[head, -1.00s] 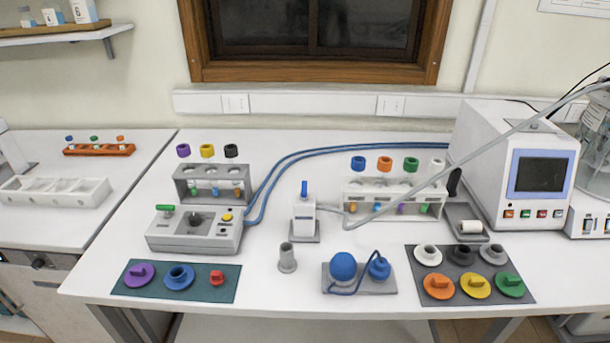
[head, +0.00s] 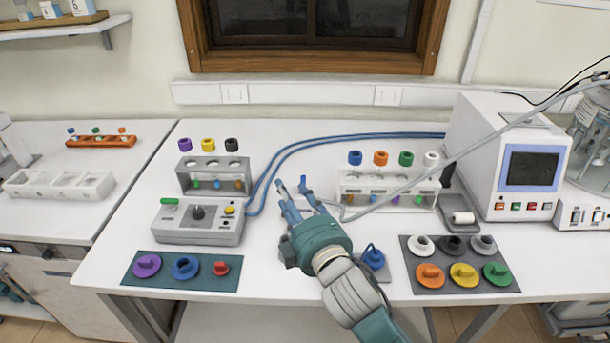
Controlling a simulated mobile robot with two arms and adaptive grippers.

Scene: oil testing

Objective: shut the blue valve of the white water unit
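The white water unit stands mid-table behind my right gripper (head: 295,191), and its body is mostly hidden by the fingers and palm. Its blue valve (head: 303,184) shows as a small upright blue handle just above the fingers. My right gripper comes in from the lower right, with its fingers pointing away toward the back of the table. The fingers are spread, with a gap between the tips, and the valve appears close to the right fingertip. I cannot tell whether they touch. My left gripper is not in view.
A grey control box (head: 199,231) and a rack (head: 213,174) stand to the left. A white rack (head: 390,181) is close on the right, with a grey hose passing in front. Blue tubes (head: 320,141) curve behind.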

